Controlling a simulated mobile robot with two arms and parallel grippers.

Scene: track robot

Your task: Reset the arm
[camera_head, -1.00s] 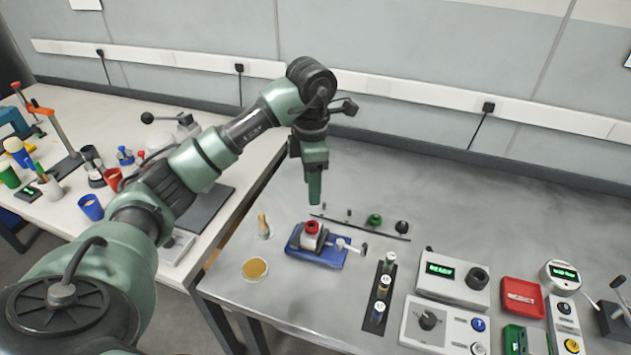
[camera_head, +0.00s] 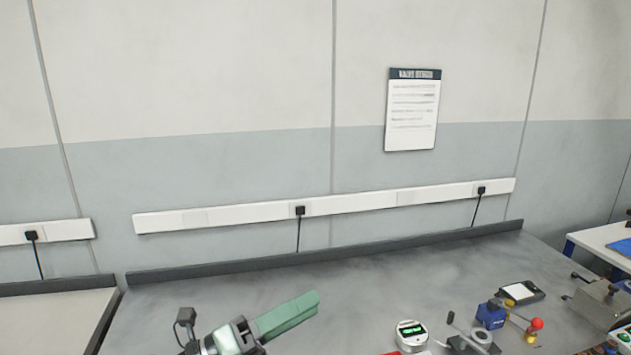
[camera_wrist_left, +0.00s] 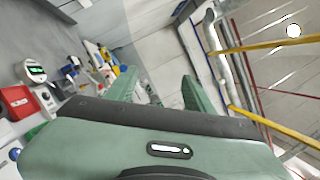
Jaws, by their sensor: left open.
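My left gripper (camera_head: 316,298) shows at the bottom of the head view, left of centre, its green fingers pointing to the right and slightly up. It is raised in front of the grey bench (camera_head: 190,297), with nothing held. In the left wrist view the two green fingers of the gripper (camera_wrist_left: 160,82) stand apart with an empty gap between them. Most of the left arm is below the head view. My right gripper is in neither view.
A round gauge (camera_head: 411,334) with a green display stands on the bench, right of the gripper. A lever device (camera_head: 474,340), a blue block (camera_head: 491,314) and a dark tablet-like device (camera_head: 522,292) are further right. The bench's back middle is clear. A notice (camera_head: 412,112) hangs on the wall.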

